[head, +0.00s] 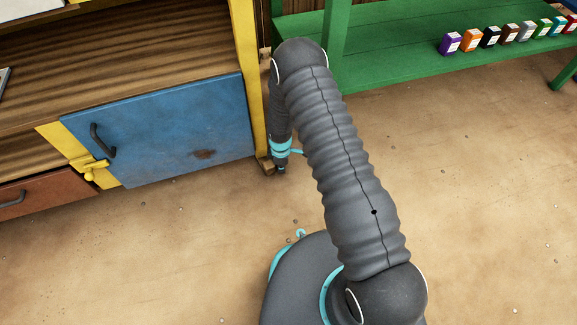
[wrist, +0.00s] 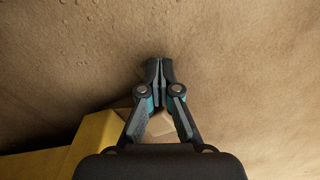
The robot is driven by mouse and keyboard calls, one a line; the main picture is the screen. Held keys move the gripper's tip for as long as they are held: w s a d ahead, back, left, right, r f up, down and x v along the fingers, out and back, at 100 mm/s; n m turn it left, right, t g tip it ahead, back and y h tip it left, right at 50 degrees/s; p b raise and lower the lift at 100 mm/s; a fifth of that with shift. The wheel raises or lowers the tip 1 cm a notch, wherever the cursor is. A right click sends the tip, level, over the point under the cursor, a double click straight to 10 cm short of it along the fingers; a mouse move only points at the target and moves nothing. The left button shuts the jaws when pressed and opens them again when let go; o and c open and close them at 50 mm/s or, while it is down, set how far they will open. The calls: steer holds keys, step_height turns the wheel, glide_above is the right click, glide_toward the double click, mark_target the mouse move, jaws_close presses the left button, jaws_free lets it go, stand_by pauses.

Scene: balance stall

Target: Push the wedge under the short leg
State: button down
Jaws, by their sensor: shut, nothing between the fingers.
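The yellow corner leg (head: 248,80) of the cabinet comes down to the floor just left of my gripper. It also shows in the wrist view (wrist: 92,138) at the lower left. A small tan wooden wedge (head: 264,165) lies on the floor at the leg's foot. In the wrist view the wedge (wrist: 156,124) shows beside the leg, partly behind my gripper's finger links. My gripper (head: 281,170) points down, low by the floor, close to the wedge. In the wrist view its fingertips (wrist: 159,70) are together and empty. I cannot tell how far the wedge lies under the leg.
The cabinet has a blue door (head: 165,130) with a dark handle and a reddish drawer (head: 30,190). A green shelf (head: 400,75) with several small coloured boxes stands behind to the right. The sandy floor (head: 480,200) on the right is mostly clear.

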steer(key=shift+a, duration=0.4)
steer(key=shift+a+f+b, duration=0.15)
steer(key=shift+a+b, duration=0.45)
steer(key=shift+a, duration=0.45)
